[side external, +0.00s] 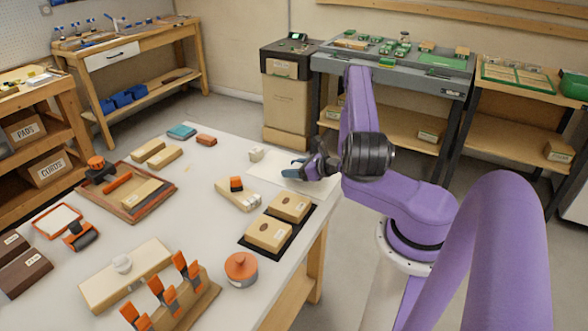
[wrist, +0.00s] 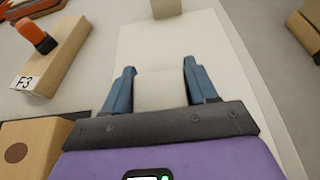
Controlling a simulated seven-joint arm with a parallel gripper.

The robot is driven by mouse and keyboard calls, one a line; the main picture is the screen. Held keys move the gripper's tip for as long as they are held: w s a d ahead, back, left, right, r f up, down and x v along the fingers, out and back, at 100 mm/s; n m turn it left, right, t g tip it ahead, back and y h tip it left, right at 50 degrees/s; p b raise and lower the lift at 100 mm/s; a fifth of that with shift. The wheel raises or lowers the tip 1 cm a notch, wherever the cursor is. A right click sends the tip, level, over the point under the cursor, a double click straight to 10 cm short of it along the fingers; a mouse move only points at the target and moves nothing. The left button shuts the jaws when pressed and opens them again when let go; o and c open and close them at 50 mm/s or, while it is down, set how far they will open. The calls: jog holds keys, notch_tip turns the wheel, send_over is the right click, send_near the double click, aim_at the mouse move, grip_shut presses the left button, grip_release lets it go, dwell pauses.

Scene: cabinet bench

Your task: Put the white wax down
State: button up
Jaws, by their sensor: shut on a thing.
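My gripper (side external: 297,168) is at the right side of the bench, over a white sheet (side external: 272,177). In the wrist view its two blue fingers (wrist: 160,72) are shut on the white wax (wrist: 160,90), a pale block between them. The sheet (wrist: 140,40) spreads under and ahead of it. In the side view the wax is mostly hidden by the fingers, and I cannot tell whether it touches the sheet.
A wooden block with an orange-topped piece (side external: 238,196) lies left of the sheet. Two wooden blocks on a black mat (side external: 243,240) sit nearer the front. An orange-lidded tin (side external: 241,269) stands near the front edge.

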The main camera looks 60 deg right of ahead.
jog(key=shift+f, duration=0.1)
jog(key=o, duration=1.1)
